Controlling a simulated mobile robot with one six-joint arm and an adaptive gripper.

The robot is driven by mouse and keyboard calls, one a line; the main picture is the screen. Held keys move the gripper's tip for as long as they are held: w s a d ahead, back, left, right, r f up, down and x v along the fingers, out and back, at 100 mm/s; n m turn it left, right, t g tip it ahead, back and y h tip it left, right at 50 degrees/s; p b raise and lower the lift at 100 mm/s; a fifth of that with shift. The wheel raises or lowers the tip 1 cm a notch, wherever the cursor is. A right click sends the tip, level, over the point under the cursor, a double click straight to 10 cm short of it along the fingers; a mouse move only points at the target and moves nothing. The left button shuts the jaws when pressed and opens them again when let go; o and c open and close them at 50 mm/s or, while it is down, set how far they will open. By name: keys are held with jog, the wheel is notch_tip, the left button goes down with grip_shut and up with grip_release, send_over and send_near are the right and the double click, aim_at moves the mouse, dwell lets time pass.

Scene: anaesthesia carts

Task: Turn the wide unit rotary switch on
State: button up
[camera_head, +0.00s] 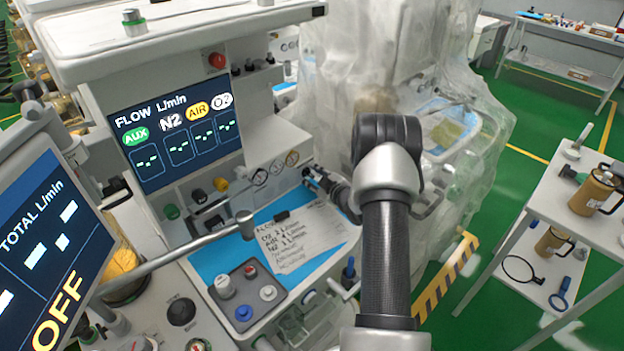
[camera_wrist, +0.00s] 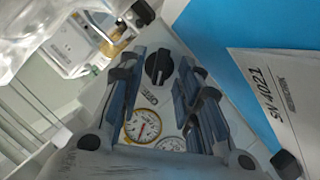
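A black rotary switch (camera_wrist: 158,67) with a white pointer line sits on a pale panel in the wrist view. My gripper (camera_wrist: 168,82) is open, with one finger on each side of the switch in the picture. I cannot tell whether the fingers touch it. In the head view my gripper (camera_head: 318,178) is at the right end of the panel under the flow display, and it hides the switch there. The flow display (camera_head: 176,137) shows dashes. A second display (camera_head: 42,255) at the left reads OFF.
Round gauges (camera_wrist: 142,126) sit beside the switch. A blue sheet with a written note (camera_head: 300,235) lies on the worktop. A metal arm (camera_head: 175,253) crosses the front. Plastic-draped equipment (camera_head: 400,60) stands behind my arm. A white table (camera_head: 570,215) is at the right.

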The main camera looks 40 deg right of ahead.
jog(key=shift+w+f, duration=0.2)
jog(key=shift+w, duration=0.45)
jog(key=shift+c, duration=0.4)
jog(key=shift+s+r, duration=0.1)
grip_shut()
